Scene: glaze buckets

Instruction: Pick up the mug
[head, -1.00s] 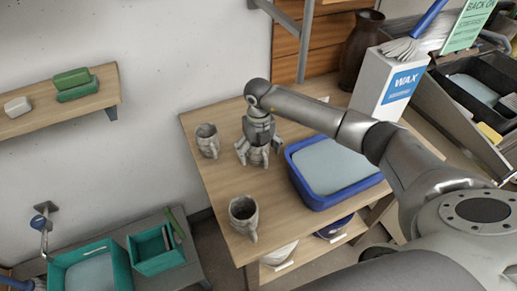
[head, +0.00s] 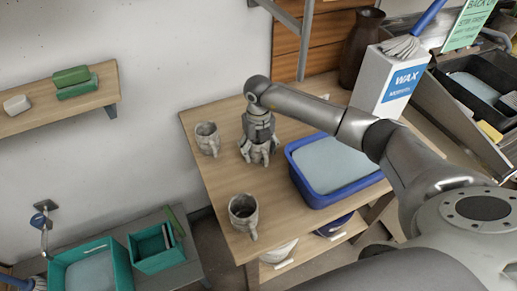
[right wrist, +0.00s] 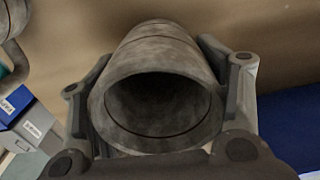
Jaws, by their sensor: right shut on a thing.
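A grey, mottled mug (right wrist: 160,75) fills the middle of the right wrist view, its open mouth facing the camera. My right gripper (right wrist: 165,100) is shut on this mug, with a finger against each side. In the head view my right gripper (head: 259,152) points down at the wooden table, and its fingers largely hide the held mug. A second similar mug (head: 207,139) stands just left of the gripper. A third mug (head: 243,212) stands nearer the table's front left. I cannot tell whether the held mug touches the table. My left gripper is not in view.
A blue tub (head: 335,168) of pale liquid stands close to the right of the gripper. A white WAX box (head: 385,85) and a dark jar (head: 360,48) stand at the back. Teal bins (head: 92,267) are at lower left. Bare tabletop (head: 222,180) lies between the mugs.

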